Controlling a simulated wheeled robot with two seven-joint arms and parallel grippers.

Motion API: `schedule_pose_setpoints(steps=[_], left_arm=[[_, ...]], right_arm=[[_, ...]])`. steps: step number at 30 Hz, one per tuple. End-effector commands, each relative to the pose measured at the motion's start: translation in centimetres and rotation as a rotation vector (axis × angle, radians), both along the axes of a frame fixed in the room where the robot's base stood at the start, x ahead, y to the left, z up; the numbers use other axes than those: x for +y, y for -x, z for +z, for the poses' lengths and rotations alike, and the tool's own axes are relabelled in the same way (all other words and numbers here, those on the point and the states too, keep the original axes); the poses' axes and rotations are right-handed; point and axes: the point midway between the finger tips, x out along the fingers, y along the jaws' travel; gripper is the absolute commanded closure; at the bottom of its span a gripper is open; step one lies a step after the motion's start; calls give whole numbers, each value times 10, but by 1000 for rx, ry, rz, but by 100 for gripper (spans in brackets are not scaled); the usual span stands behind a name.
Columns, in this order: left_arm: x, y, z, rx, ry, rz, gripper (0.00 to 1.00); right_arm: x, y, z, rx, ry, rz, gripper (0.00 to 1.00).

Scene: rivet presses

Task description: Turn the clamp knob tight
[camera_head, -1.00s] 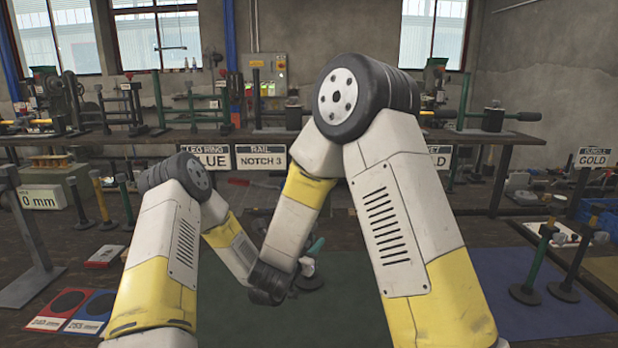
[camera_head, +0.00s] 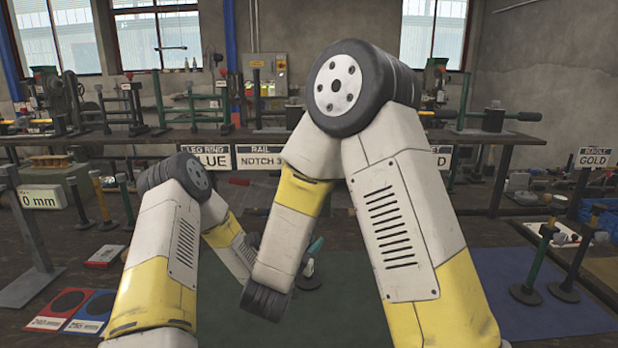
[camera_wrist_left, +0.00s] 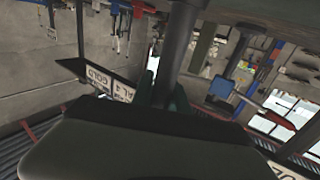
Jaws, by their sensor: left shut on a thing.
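In the left wrist view, my left gripper (camera_wrist_left: 163,98) is shut on a dark round post (camera_wrist_left: 182,45) that stands between its dark green fingers. A broad dark body fills the lower part of that view and hides much of the grip. I cannot tell whether the post belongs to the clamp knob. My right gripper is not visible.
A long workbench (camera_head: 350,138) with several presses and stands crosses the back. Signs hang on its front, including NOTCH 3 (camera_head: 261,158). Red and blue cards (camera_head: 90,312) lie at left.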

Motion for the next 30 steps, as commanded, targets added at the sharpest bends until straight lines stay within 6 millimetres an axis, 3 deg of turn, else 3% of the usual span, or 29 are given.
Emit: schedule_pose_setpoints(steps=[3, 4, 7, 8, 20, 30], left_arm=[[-2, 1, -1, 5, 1, -3, 100], [-2, 1, 0, 2, 2, -4, 76], [-2, 1, 0, 2, 1, -3, 57], [-2, 1, 0, 2, 1, -3, 55], [3, 7, -1, 3, -1, -1, 55], [37, 66, -1, 5, 1, -1, 55]], right_arm=[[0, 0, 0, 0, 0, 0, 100], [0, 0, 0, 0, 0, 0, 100], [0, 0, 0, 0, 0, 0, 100], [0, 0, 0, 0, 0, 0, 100], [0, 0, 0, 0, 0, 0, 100], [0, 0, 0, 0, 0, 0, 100]])
